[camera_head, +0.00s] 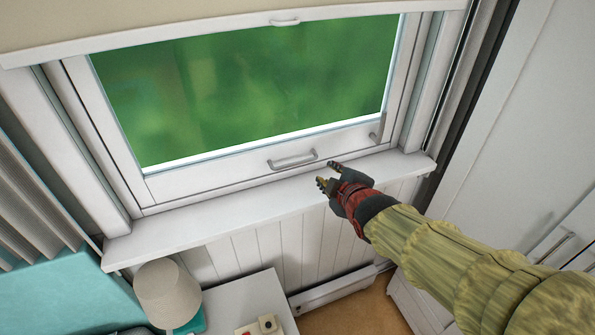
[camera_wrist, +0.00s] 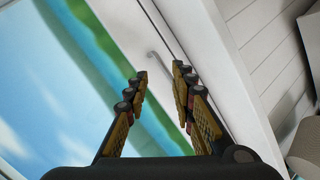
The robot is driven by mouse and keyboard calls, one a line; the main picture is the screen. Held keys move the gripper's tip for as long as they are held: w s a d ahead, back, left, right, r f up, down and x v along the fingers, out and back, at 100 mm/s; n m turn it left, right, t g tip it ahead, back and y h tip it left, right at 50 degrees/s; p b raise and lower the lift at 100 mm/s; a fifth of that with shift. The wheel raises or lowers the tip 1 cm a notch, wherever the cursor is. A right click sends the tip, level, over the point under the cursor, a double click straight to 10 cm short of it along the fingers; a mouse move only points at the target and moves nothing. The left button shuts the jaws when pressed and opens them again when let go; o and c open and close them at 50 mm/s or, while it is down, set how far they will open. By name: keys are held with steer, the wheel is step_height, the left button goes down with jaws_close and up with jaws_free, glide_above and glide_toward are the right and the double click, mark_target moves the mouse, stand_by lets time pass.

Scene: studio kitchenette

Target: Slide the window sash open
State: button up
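The window sash (camera_head: 215,170) is a white frame around a pane with green outside, its bottom rail close above the sill. A grey bar handle (camera_head: 292,159) is fixed on that rail. My gripper (camera_head: 327,173) is open and empty, just right of the handle and over the sill, with its fingers toward the window. In the wrist view, the two fingertips (camera_wrist: 160,72) stand apart. The handle (camera_wrist: 156,62) shows beyond and between them, and no contact is visible.
The white sill (camera_head: 225,213) juts out below the sash. A small lever (camera_head: 377,130) is at the sash's lower right. A blind's bottom bar (camera_head: 230,28) hangs across the top. A lamp (camera_head: 167,293) stands lower left, and a white cabinet (camera_head: 520,130) is at right.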

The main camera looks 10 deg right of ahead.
mark_target(298, 163)
steer(key=w+a+f+n+t+y+b, duration=0.1)
steer(key=w+n, duration=0.1)
steer(key=w+a+f+n+t+y+b, duration=0.1)
steer(key=w+a+f+n, duration=0.1)
steer(key=n, duration=0.1)
steer(key=w+a+f+n+t+b, duration=0.1)
steer(key=f+n, duration=0.1)
steer(key=shift+w+a+y, duration=0.15)
steer(key=shift+w+y, duration=0.25)
steer(key=shift+b+x, duration=1)
steer(key=shift+x, duration=2.85)
steer(key=shift+c, duration=1.2)
steer(key=c, duration=0.4)
jaws_close()
